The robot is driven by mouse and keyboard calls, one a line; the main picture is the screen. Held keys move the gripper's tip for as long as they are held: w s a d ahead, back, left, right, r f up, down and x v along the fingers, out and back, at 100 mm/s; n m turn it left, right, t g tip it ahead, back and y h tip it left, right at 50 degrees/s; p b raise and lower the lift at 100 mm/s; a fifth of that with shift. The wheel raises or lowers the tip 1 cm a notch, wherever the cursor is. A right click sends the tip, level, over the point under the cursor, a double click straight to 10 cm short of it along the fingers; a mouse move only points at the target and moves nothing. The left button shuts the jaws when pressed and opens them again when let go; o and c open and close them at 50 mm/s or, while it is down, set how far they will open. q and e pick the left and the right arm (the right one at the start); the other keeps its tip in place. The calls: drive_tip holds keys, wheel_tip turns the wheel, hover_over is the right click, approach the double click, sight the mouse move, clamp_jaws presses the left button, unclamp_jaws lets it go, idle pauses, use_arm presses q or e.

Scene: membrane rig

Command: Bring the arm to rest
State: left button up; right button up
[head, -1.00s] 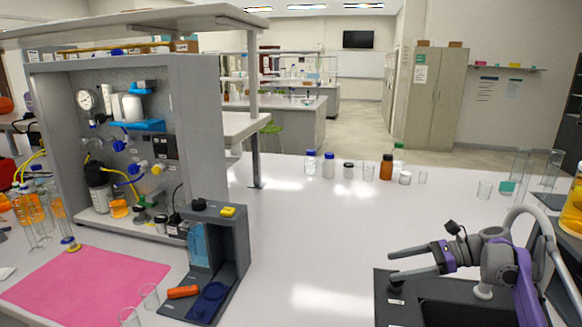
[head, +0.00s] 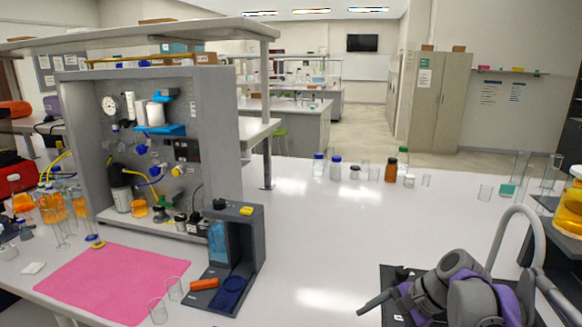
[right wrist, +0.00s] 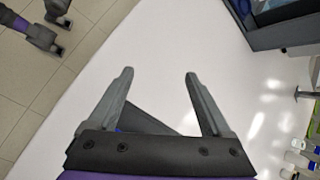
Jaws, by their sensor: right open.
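My right arm is folded low at the bottom right of the head view. Its gripper's jaws are partly hidden there, with one dark finger pointing left over the black tray (head: 388,278). In the right wrist view my right gripper (right wrist: 159,75) is open and empty, its two grey fingers wide apart above bare white bench top (right wrist: 150,40). Grey and purple arm parts with dark tips show at the top left of that view, over the floor. They look like my other arm, but their jaw state is unclear. The left gripper is not in the head view.
A grey rig panel (head: 222,130) stands at the left, with a dark stand (head: 258,240) before it. A pink mat (head: 110,283) and small glasses lie near the front. Bottles, including a brown one (head: 391,170), line the back edge. The bench middle is clear.

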drive_tip(key=s+f+n+t+h+p, duration=0.1)
drive_tip(key=s+f+n+h, duration=0.2)
drive_tip(key=s, duration=0.7)
drive_tip(key=s+f+n+t+h+p, duration=0.2)
drive_tip(key=s+f+n+h, duration=0.2)
drive_tip(key=s+f+n, duration=0.3)
drive_tip(key=s+n, duration=0.3)
drive_tip(key=s, duration=0.1)
drive_tip(key=shift+s+f, duration=0.2)
drive_tip(key=shift+s, duration=0.05)
